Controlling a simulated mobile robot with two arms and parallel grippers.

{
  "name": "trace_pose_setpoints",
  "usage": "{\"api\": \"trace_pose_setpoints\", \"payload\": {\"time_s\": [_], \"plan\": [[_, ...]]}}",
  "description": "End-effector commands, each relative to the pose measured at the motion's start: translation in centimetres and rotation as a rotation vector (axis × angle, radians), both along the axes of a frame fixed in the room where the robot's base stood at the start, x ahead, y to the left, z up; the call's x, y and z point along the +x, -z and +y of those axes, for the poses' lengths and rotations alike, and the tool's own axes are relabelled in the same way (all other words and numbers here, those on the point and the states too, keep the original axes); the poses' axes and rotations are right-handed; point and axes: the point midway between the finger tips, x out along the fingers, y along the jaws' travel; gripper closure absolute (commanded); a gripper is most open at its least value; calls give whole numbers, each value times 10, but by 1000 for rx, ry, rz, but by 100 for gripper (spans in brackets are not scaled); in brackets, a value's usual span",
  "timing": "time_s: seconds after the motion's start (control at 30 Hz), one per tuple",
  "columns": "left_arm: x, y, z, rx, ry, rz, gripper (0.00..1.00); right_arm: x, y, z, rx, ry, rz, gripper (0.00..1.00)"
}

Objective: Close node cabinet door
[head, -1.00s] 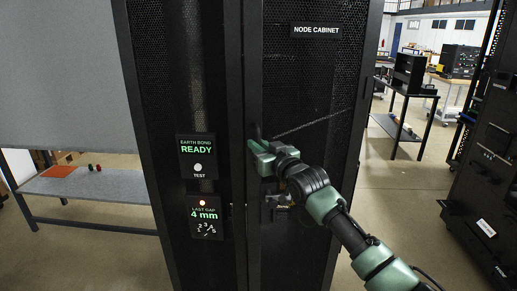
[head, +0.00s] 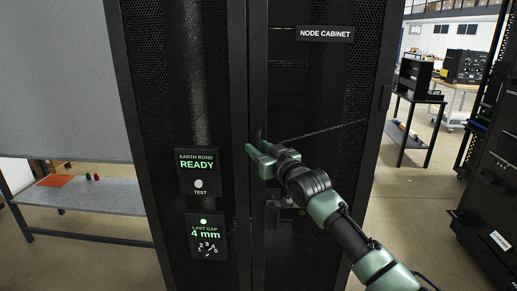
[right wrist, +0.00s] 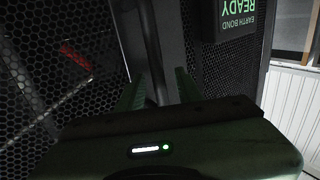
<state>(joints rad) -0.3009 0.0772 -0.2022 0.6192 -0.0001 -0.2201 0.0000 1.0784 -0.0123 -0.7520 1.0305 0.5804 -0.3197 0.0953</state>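The node cabinet (head: 180,100) is a tall black cabinet with mesh panels. Its door (head: 300,90), labelled NODE CABINET, stands at right and looks about flush with the left part along a dark vertical seam. My right gripper (head: 259,148) is at the door's left edge by this seam, around mid-height. In the right wrist view its two green fingers (right wrist: 158,92) are spread apart, with the dark seam area beyond them. Whether they touch the door is unclear. The handle area is partly hidden by my arm. My left gripper is not in view.
The EARTH BOND panel (head: 197,172) reads READY. The LAST GAP panel (head: 206,237) reads 4 mm with a green lamp. A low bench (head: 110,195) stands at left, a black rack (head: 497,180) at right. Open floor lies between cabinet and rack.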

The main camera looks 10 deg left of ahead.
Motion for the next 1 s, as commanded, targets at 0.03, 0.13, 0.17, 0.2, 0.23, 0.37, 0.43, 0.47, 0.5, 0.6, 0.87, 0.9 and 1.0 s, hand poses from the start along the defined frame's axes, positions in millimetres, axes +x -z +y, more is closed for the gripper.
{"api": "trace_pose_setpoints", "payload": {"time_s": [0.03,0.13,0.17,0.2,0.23,0.37,0.43,0.47,0.5,0.6,0.87,0.9,1.0], "plan": [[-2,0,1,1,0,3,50,0,0,0,0,0,0,65],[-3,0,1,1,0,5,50,0,0,0,0,0,0,65],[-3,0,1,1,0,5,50,0,0,0,0,0,0,65],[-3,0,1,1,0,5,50,0,0,0,0,0,0,65],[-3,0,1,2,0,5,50,0,0,0,1,-1,-1,65],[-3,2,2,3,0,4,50,-3,1,-2,1,-1,-1,65],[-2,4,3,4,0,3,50,-7,2,-5,1,-2,1,65],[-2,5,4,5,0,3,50,-10,2,-7,1,-2,0,65],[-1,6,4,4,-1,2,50,-14,2,-10,3,-3,-2,65],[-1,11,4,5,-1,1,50,-25,2,-19,2,0,-1,65],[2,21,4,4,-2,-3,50,-53,2,-40,1,0,-2,65],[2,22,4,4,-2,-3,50,-56,2,-42,1,0,-1,65],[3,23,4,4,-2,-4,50,-61,0,-46,0,0,-2,65]]}}
